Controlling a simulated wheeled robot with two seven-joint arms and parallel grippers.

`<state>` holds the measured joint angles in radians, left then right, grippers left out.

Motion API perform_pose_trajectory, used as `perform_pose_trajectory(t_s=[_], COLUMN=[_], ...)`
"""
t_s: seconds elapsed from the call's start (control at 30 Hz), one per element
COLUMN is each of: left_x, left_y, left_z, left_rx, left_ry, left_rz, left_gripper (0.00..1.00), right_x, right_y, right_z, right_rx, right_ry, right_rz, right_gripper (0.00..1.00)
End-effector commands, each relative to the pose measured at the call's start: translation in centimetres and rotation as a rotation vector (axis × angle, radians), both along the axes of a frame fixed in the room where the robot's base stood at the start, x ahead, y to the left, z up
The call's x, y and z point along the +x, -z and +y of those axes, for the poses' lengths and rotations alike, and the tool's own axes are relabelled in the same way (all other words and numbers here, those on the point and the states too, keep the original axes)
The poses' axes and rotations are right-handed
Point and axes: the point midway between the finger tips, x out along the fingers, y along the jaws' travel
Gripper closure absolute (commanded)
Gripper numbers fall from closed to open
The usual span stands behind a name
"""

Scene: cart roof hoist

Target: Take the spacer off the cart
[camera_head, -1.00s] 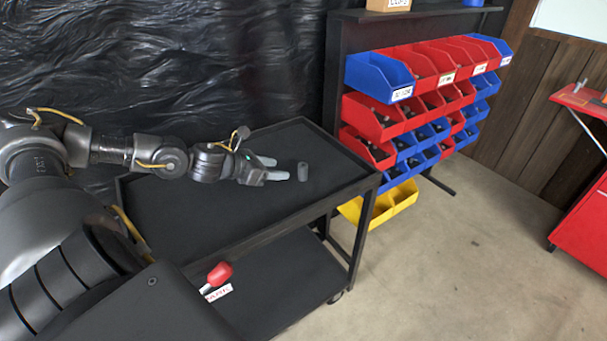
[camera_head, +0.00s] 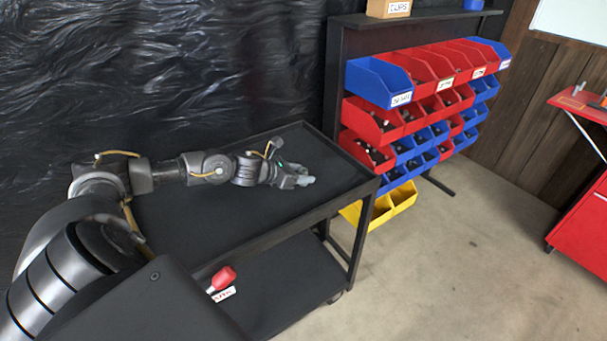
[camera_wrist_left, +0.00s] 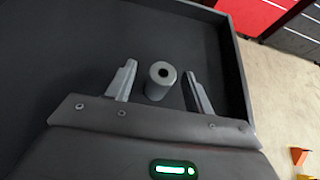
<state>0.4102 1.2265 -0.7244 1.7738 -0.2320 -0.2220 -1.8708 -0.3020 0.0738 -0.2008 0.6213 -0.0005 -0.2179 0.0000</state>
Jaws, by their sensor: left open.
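The spacer (camera_wrist_left: 160,80) is a short grey cylinder with a dark hole in its top. In the left wrist view it stands upright on the cart's black top tray (camera_wrist_left: 100,30), between the two fingers of my left gripper (camera_wrist_left: 160,88). The fingers are open, with a visible gap on each side of it. In the head view my left gripper (camera_head: 304,179) is low over the right part of the cart top (camera_head: 230,215), and the spacer is hard to pick out there among the fingers. My right gripper is not in view.
The cart top has a raised rim (camera_head: 280,228). A red-handled tool (camera_head: 222,279) lies on the lower shelf. A rack of red and blue bins (camera_head: 420,95) stands just right of the cart, with yellow bins (camera_head: 381,207) low down.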

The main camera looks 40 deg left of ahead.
Motion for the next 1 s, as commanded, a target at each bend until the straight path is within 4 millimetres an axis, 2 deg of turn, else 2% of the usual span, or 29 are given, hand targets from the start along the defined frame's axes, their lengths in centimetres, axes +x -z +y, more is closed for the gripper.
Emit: perform_pose_trajectory(t_s=[0.1, 0.37, 0.73, 1.0], left_x=[0.86, 1.01, 1.00, 1.02], left_y=[0.50, 0.74, 0.71, 0.55], left_z=[-0.31, -0.39, -0.36, -0.35], left_rx=[0.000, 0.000, 0.001, 0.001], left_ry=[0.001, 0.002, 0.001, 0.001], left_rz=[0.001, 0.002, 0.002, 0.001], left_gripper=[0.47, 0.47, 0.96, 0.97], right_x=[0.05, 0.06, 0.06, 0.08], right_y=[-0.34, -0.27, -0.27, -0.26], right_z=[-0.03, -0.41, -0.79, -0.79], right_rx=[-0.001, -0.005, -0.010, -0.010], right_ry=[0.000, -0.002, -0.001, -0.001], right_rz=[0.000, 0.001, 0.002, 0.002], right_gripper=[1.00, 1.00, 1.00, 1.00])
